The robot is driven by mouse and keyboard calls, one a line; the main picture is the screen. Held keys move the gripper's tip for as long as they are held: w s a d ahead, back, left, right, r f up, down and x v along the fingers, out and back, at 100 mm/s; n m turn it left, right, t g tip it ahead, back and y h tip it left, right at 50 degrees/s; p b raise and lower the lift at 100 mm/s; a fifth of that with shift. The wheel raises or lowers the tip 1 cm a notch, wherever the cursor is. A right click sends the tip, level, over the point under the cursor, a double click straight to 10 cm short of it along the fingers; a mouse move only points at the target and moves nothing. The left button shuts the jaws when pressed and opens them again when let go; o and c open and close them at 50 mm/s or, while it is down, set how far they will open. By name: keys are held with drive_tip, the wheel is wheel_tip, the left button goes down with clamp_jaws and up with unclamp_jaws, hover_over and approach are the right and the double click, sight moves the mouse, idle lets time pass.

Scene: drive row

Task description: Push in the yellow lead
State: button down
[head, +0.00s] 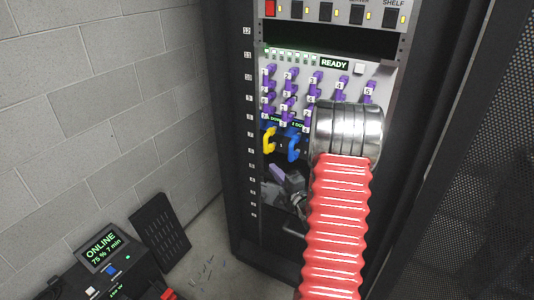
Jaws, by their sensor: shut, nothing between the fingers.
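The yellow lead (269,139) is at the left of a dark panel low in the rack, just left of a blue lead (294,145). Its bent yellow body stands out at the panel front. How far its plug is seated cannot be made out. My arm, with red ribbed sleeve and chrome collar, comes up from the bottom and covers the panel to the right of the leads.
Above is a unit with a lit READY display (334,64) and several purple numbered latches. Below the leads is a grey angular part (290,183), unclear. A mesh door (465,160) stands right. A console reading ONLINE (101,248) sits lower left, beside a block wall.

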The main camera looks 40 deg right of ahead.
approach(266, 152)
drive_tip(key=w+a+r, duration=0.2)
drive_tip(key=w+a, duration=0.1)
drive_tip(key=w, duration=0.2)
drive_tip(key=shift+w+d+r, duration=0.1)
drive_tip(key=shift+w+d, duration=0.3)
drive_tip(key=shift+d, duration=0.45)
drive_tip(key=shift+w+d+r, duration=0.1)
drive_tip(key=shift+w+d, duration=0.35)
drive_tip(key=shift+d, duration=0.4)
drive_tip(key=shift+w, duration=0.15)
